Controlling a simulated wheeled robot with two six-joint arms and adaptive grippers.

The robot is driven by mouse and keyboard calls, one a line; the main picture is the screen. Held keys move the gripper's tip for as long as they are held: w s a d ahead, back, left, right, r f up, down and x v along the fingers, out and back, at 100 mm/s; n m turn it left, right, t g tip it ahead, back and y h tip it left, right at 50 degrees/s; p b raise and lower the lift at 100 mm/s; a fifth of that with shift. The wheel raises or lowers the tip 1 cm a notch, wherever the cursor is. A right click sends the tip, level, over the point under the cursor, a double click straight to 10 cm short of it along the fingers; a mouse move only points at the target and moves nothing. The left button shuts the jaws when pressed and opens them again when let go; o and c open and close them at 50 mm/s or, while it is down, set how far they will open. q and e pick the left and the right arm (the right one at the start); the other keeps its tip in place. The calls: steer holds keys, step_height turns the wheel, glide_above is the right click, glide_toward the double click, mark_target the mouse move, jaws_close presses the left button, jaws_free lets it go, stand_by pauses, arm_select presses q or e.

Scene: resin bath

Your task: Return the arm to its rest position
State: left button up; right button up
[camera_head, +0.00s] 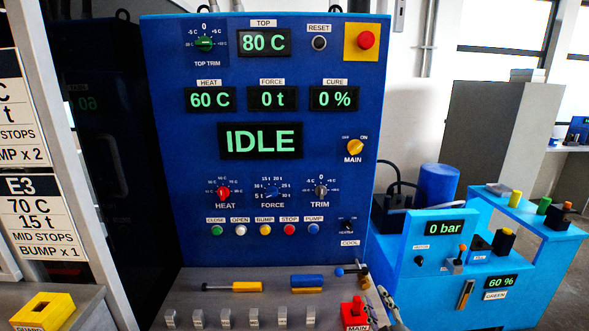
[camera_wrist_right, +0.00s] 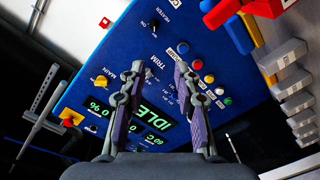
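My right gripper (camera_head: 374,288) is at the lower right corner of the blue control panel (camera_head: 300,172), just above the grey ledge (camera_head: 215,310). In the right wrist view, the right gripper (camera_wrist_right: 159,78) has its two fingers apart with nothing between them. The panel (camera_wrist_right: 95,85) fills the view behind the fingertips. A gap to the panel is hard to judge. Most of the right arm is out of the head view. My left gripper and left arm are not in view.
The ledge below the panel carries several grey blocks (camera_head: 225,318), a yellow handle (camera_head: 247,287), a blue handle (camera_head: 307,281) and a red main switch (camera_head: 354,312) close to the right gripper. A light-blue pump unit (camera_head: 430,300) stands at the right. A yellow block (camera_head: 45,311) sits at lower left.

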steer(key=s+d+f+m+g+h, duration=0.15)
steer(key=s+f+m+g, duration=0.25)
steer(key=s+f+g, duration=0.55)
steer(key=s+d+f+m+g, duration=0.3)
steer(key=s+f+m+g, duration=0.3)
steer(key=s, duration=0.7)
steer(key=s+d+f+n, duration=0.1)
steer(key=s+f, duration=0.1)
steer(key=f, duration=1.2)
steer(key=s+d+f, duration=0.1)
steer(key=d+f, duration=0.1)
steer(key=f, duration=1.2)
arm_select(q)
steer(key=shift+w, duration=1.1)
arm_select(e)
steer(key=s+f, duration=1.4)
steer(key=s, duration=0.4)
steer(key=shift+d+f+g, duration=0.3)
steer(key=shift+g, duration=0.15)
